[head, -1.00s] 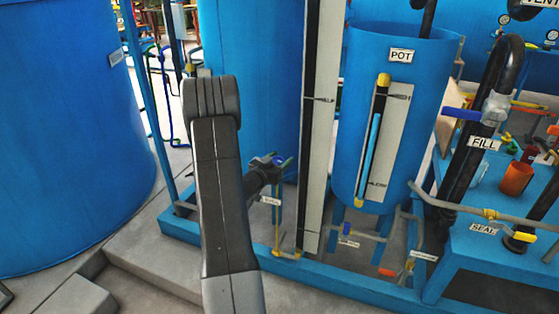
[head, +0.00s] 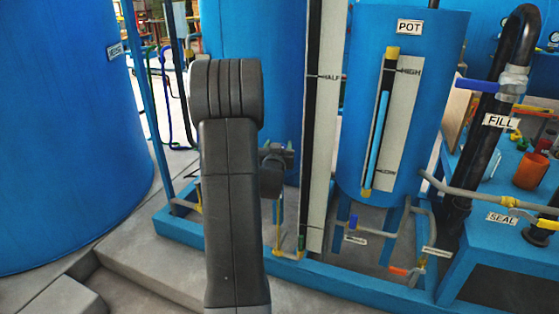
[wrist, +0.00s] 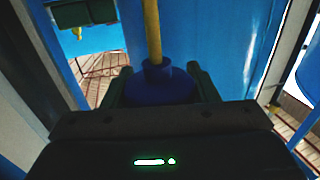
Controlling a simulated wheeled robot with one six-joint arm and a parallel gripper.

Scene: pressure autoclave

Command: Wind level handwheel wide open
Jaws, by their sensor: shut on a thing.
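In the wrist view a round dark-blue handwheel (wrist: 162,92) sits on a yellow stem or pipe (wrist: 152,30). My gripper (wrist: 162,80) has one dark-green finger on each side of it and is shut on the handwheel. In the head view my gripper (head: 279,157) shows only partly, behind my own arm, low beside the tall sight-gauge board (head: 322,120) marked HALF. The handwheel itself cannot be made out there. I cannot read a label on the held handwheel.
The blue POT tank (head: 358,50), with its own HIGH-marked gauge (head: 400,120), stands right of the board. A blue base rail (head: 290,262) runs below. A grey pipe (head: 455,190) and the FILL pipe (head: 478,150) are at right. Grey floor lies at lower left.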

